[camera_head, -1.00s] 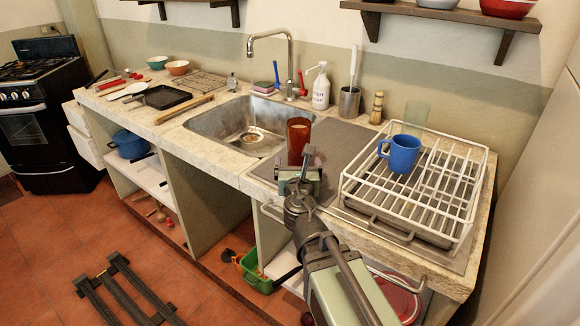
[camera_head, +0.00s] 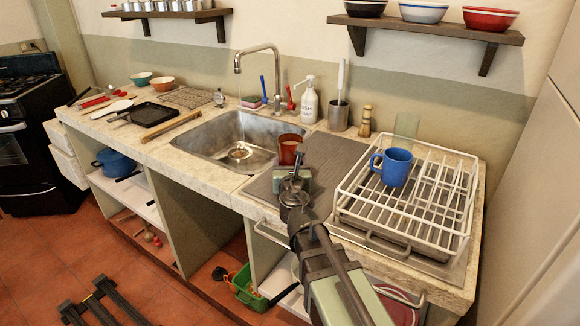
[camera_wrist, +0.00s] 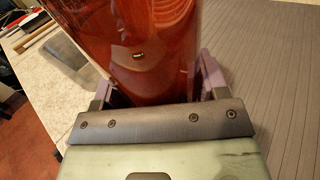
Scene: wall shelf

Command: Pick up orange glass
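The orange glass (camera_head: 289,147), a reddish-brown translucent tumbler, is upright over the counter at the sink's right front corner. My gripper (camera_head: 297,171) is on its near side and hides its base in the head view. In the wrist view the glass (camera_wrist: 140,50) fills the upper middle. Its lower part sits between the two purple-grey fingers of my gripper (camera_wrist: 157,88), with one finger close on each side. I cannot tell whether the fingers press on it or leave a thin gap. Whether its base touches the counter is hidden.
A white dish rack (camera_head: 410,205) with a blue mug (camera_head: 392,167) stands to the right. The sink (camera_head: 215,140) is to the left. A soap bottle (camera_head: 309,103) and a utensil cup (camera_head: 338,117) stand behind. The grey ribbed mat (camera_head: 335,155) is bare beside the glass.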

